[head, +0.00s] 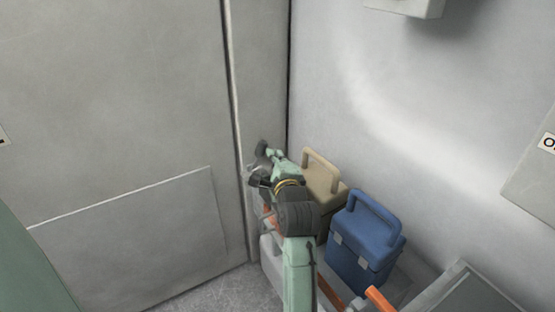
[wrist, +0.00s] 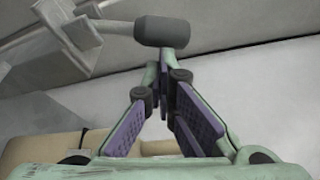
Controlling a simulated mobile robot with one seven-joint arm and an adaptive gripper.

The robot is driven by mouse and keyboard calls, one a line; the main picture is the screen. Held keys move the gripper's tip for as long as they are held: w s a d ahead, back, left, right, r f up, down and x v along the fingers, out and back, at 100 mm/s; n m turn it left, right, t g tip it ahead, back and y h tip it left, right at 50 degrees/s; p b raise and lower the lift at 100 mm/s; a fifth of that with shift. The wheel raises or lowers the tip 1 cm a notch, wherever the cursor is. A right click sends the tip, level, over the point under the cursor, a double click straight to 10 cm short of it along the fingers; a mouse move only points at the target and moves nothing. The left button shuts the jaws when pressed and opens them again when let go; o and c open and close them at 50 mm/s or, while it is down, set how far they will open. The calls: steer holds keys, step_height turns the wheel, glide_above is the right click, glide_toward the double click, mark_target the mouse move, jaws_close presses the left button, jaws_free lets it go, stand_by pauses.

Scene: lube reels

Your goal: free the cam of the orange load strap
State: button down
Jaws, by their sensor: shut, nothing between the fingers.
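My gripper (head: 264,168) is at the far end of my mint-green arm, near the wall corner and left of a beige box (head: 325,180). In the wrist view my gripper (wrist: 163,78) has its purple-padded fingers together at the tips, with nothing between them. A dark cylindrical grip (wrist: 163,31) on a grey bar lies just beyond the fingertips; I cannot tell if they touch. The bar runs left to a grey bracket (wrist: 78,28). Orange strips show beside my arm (head: 330,294) and partly behind it (head: 268,216); they may be the load strap. I cannot identify its cam.
A blue box (head: 365,250) with a raised handle stands right of my arm, in front of the beige box. A thicker orange piece (head: 380,299) is at the bottom. A grey wall panel (head: 130,240) is at left. Some floor (head: 215,292) is clear.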

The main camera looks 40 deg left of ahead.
mark_target(258, 160)
steer(key=s+n+b, duration=0.1)
steer(key=n, duration=0.2)
steer(key=s+a+r+n+t+y+b, duration=0.1)
steer(key=s+n, duration=0.1)
steer(key=n, duration=0.1)
steer(key=s+a+n+y+b, duration=0.1)
steer(key=n+b, duration=0.1)
steer(key=shift+s+r+n+t, duration=0.25)
steer(key=shift+s+n+t, duration=0.05)
steer(key=shift+s+n, duration=0.1)
steer(key=shift+d, duration=0.15)
